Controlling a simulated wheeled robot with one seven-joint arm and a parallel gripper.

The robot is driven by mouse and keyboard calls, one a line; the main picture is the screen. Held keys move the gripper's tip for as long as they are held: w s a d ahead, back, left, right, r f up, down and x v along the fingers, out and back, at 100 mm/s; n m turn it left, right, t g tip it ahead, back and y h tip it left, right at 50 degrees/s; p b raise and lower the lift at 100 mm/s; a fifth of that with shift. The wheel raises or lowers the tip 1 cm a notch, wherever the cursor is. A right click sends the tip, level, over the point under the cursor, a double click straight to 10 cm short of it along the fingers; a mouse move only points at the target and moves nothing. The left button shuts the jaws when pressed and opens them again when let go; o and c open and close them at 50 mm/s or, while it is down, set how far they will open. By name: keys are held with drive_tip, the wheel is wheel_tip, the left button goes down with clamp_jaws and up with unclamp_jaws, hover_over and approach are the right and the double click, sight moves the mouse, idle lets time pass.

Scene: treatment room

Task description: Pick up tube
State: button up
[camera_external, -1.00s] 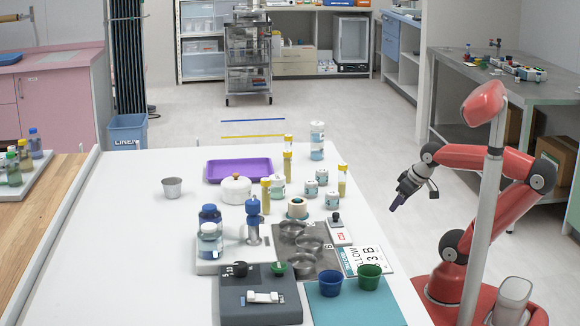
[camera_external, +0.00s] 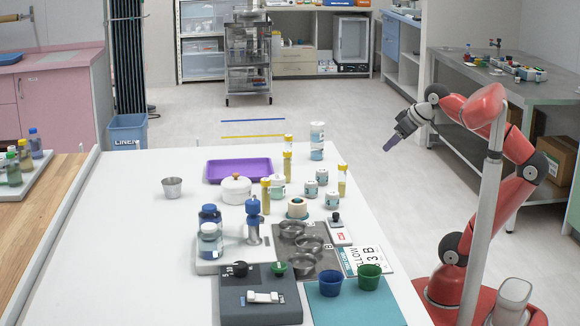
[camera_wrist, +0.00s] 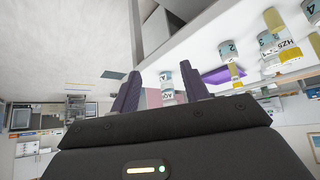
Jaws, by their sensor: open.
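Several slim tubes with yellow contents stand upright on the white table. One tube (camera_external: 342,182) is near the right edge, another (camera_external: 265,192) is beside the white pot, and one (camera_external: 287,166) is farther back by the purple tray. Which one the task means I cannot tell. My gripper (camera_external: 390,144) hangs in the air to the right of the table, apart from every tube. In the wrist view its dark fingers (camera_wrist: 160,69) are spread with nothing held between them. Yellow tubes show at that view's right side, one of them (camera_wrist: 236,86) in front of the purple tray.
Blue (camera_external: 331,283) and green (camera_external: 369,277) cups are in front. The table's left half is mostly clear.

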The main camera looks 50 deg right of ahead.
drive_tip(key=w+a+f+n+t+y+b, duration=0.1)
drive_tip(key=w+a+n+t+y+b, duration=0.25)
drive_tip(key=a, duration=0.55)
drive_tip(key=n+t+y+b, duration=0.1)
drive_tip(key=n+t+y, duration=0.2)
drive_tip(key=y, duration=0.3)
approach(343, 169)
drive_tip(key=w+r, duration=0.3)
drive_tip(key=shift+y, duration=0.25)
drive_tip(key=w+a+f, duration=0.2)
drive_tip(key=w, duration=0.1)
drive_tip(key=w+a+f+p, duration=0.1)
drive_tip(key=w+a+f, duration=0.2)
drive_tip(key=c, duration=1)
